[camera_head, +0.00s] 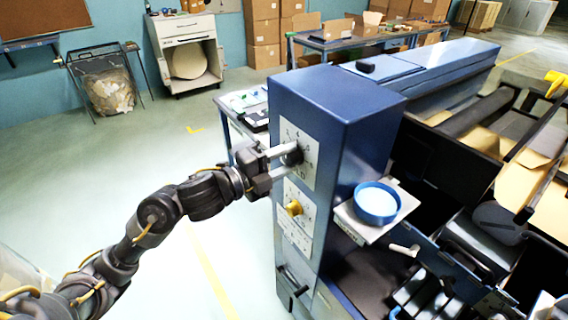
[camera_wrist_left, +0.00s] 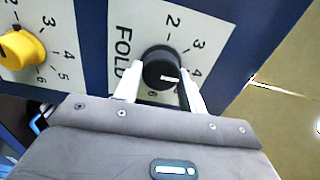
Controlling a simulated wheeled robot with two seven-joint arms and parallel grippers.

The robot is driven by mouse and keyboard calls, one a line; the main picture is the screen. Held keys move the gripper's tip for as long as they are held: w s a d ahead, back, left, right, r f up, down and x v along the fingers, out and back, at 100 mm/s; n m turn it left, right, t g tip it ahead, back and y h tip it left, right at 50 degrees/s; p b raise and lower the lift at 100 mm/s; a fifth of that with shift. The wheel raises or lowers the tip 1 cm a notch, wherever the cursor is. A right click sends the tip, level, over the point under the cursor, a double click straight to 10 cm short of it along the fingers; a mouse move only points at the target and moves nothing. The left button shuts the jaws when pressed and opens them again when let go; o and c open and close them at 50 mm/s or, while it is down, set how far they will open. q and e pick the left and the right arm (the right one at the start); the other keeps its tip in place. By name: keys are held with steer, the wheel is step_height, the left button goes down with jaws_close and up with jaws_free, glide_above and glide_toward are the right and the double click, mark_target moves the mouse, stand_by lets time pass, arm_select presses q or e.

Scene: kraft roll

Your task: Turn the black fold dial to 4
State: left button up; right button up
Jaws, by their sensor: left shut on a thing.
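The black fold dial (camera_head: 292,155) is on a white numbered plate on the front of the blue machine column. My left gripper (camera_head: 284,165) reaches it from the left and is shut on it. In the left wrist view, its two pale fingers stand on either side of the dial (camera_wrist_left: 157,64). The dial's white mark lies to the right, close to the printed 4 (camera_wrist_left: 196,73). The left finger partly covers the plate, and the numbers past 4 are partly hidden. Dark parts at the lower right of the head view may be my right gripper; its jaws cannot be made out.
A yellow dial (camera_head: 293,208) with its own numbered plate sits below the fold dial. A blue round dish (camera_head: 376,204) stands on a small shelf to the right. A black lever (camera_head: 291,281) is lower on the column.

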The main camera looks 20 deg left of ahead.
stand_by(0.5)
arm_select(q)
steer(key=o, duration=1)
steer(key=shift+w+d, duration=0.1)
steer(key=shift+c, duration=0.2)
steer(key=v, duration=1.1)
steer(key=shift+d, duration=0.1)
